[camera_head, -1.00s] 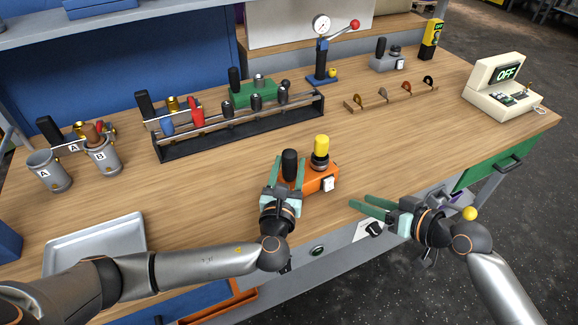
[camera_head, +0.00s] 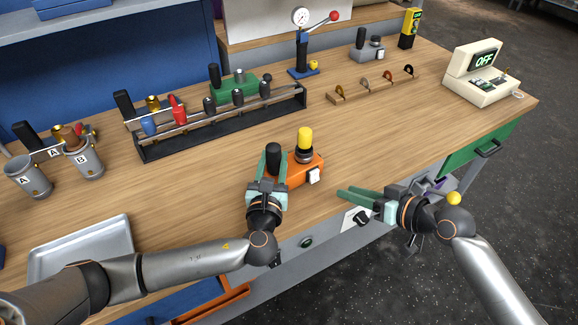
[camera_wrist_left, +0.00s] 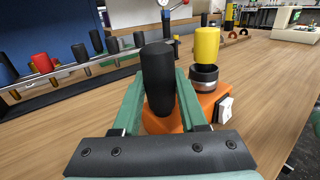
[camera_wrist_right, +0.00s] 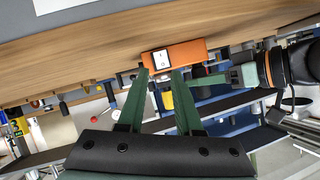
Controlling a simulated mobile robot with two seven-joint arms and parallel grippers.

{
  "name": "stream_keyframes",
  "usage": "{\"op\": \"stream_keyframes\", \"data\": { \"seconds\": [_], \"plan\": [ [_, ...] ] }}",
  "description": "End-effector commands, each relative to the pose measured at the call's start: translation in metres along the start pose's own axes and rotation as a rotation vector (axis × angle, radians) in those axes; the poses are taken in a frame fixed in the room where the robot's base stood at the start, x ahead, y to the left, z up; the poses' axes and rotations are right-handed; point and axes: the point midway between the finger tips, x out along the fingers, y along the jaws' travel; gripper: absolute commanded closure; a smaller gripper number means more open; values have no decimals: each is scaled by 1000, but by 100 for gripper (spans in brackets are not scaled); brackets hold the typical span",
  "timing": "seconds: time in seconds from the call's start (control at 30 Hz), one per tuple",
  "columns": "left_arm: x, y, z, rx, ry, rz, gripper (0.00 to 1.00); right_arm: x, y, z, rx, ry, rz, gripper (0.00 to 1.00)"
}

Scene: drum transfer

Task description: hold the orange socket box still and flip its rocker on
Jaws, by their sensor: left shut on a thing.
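The orange socket box (camera_head: 302,173) stands near the table's front edge, with a black post handle (camera_head: 273,156) and a yellow-topped plug (camera_head: 305,139) on top. Its white rocker (camera_head: 314,176) faces the front edge; it shows in the right wrist view (camera_wrist_right: 160,61), but I cannot tell which way it is tipped. My left gripper (camera_head: 272,168) is shut on the black handle, which stands upright between its fingers in the left wrist view (camera_wrist_left: 159,85). My right gripper (camera_head: 342,193) is open and empty, a short way right of the rocker, its fingers pointing toward the box.
A cream device with a screen reading OFF (camera_head: 485,60) stands at the right end of the table (camera_head: 390,120). A black rack (camera_head: 225,125) with several handles lies behind the box. A grey tray (camera_head: 80,250) lies at the left front. The wood right of the box is clear.

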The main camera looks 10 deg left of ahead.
Motion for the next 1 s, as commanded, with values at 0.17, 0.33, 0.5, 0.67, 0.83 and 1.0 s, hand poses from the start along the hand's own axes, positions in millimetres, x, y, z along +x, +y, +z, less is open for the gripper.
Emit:
{"op": "stream_keyframes", "data": {
  "seconds": [0.17,0.33,0.5,0.67,0.83,1.0],
  "plan": [
    [0,0,-1,1,1,1,100,-5,-7,6,169,8,8,87],
    [0,0,-1,1,1,1,100,-14,-14,12,448,30,27,100],
    [0,0,-1,1,1,1,100,-25,-19,18,741,61,49,100],
    [0,0,-1,1,1,1,100,-37,-21,22,990,100,67,100],
    [0,0,-1,1,2,1,100,-46,-22,24,1173,134,78,100],
    [0,0,-1,1,2,1,100,-50,-22,26,1256,149,82,100]
  ]
}}
